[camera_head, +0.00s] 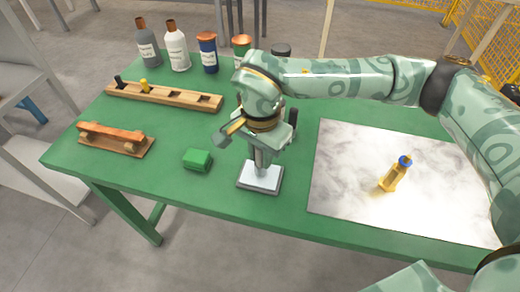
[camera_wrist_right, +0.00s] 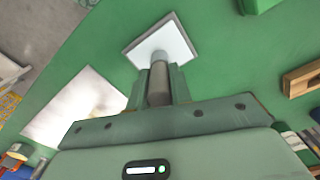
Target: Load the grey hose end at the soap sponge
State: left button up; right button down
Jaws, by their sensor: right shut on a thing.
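My right gripper (camera_head: 262,158) points down over a small white square plate (camera_head: 261,181) near the table's front edge. Its fingers are shut on a grey cylinder, which I take for the grey hose end; it shows between the fingers in the wrist view (camera_wrist_right: 158,86). The cylinder's lower end meets a pale round stub on the plate (camera_wrist_right: 178,30); I cannot tell whether they are joined. The soap sponge, a green block (camera_head: 197,160), lies on the table left of the plate, apart from the gripper. My left gripper is not in view.
A wooden rack (camera_head: 180,97) with a black and a yellow peg stands behind. A smaller wooden piece (camera_head: 115,139) lies at left. Bottles (camera_head: 177,48) and jars line the back. A blue-topped yellow object (camera_head: 395,175) is on a marbled board (camera_head: 345,150). Green table beside the sponge is clear.

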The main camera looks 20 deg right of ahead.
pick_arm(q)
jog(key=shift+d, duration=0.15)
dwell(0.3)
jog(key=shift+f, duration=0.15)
pick_arm(e)
jog(key=shift+f, duration=0.4)
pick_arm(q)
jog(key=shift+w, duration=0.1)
pick_arm(e)
jog(key=shift+f, duration=0.1)
dwell(1.3)
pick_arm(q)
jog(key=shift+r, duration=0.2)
pick_arm(e)
notch_tip(320, 180, up, 7)
jog(key=p, duration=0.5)
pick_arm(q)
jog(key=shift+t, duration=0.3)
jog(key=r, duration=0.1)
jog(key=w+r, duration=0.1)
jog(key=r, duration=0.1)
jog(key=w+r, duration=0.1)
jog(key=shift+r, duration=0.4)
